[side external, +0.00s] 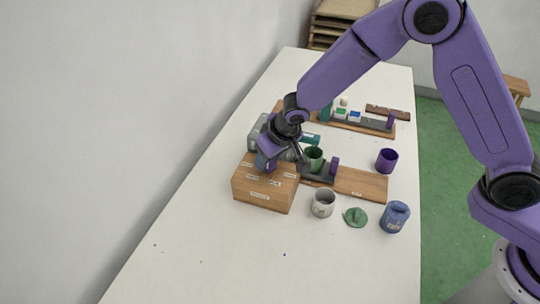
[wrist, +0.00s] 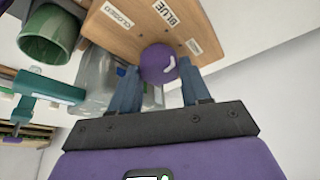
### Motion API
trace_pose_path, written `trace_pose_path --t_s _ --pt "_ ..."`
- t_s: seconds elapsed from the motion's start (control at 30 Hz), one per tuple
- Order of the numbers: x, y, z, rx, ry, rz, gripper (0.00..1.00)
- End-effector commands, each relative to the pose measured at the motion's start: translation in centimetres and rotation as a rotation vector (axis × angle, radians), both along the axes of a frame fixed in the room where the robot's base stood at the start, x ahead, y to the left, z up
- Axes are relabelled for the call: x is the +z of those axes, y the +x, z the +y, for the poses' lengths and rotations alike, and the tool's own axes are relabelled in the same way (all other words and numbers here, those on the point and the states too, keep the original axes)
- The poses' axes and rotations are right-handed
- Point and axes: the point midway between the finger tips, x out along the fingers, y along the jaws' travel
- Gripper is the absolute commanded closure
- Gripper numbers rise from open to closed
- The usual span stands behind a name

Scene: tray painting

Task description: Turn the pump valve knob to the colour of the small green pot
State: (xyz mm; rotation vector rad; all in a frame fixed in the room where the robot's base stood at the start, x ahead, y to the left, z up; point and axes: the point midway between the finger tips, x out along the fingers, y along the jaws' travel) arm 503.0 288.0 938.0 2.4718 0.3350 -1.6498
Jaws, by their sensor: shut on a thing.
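The purple valve knob (wrist: 157,64) sits on the wooden pump box, which shows in the side view (side external: 262,197) and in the wrist view (wrist: 133,28). My gripper (wrist: 159,72) is shut on the knob, one finger on each side. A white mark shows on the knob; I cannot tell exactly which label it points to. Labels around the knob read BLUE (wrist: 166,13) and CLOSED (wrist: 118,17); a third label (wrist: 194,46) is too blurred to read. In the side view my gripper (side external: 268,163) hides the knob. A green pot (side external: 314,154) stands behind the box; it also shows in the wrist view (wrist: 62,28).
A grey-white cup (side external: 323,204), a green lid-like piece (side external: 355,218) and a blue jar (side external: 395,218) stand in front to the right. A purple cup (side external: 386,160) stands beside a wooden board (side external: 362,184). The table's near left part is mostly clear.

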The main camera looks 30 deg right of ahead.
Motion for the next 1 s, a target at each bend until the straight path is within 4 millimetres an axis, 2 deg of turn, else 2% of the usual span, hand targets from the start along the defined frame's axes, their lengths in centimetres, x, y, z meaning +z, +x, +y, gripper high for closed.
trace_pose_path --t_s 0.7,1.0 --pt "-0.05 -0.03 0.45 -0.595 0.001 0.000 0.84" --pt "-0.05 0.01 0.49 -0.745 0.002 0.002 0.84"
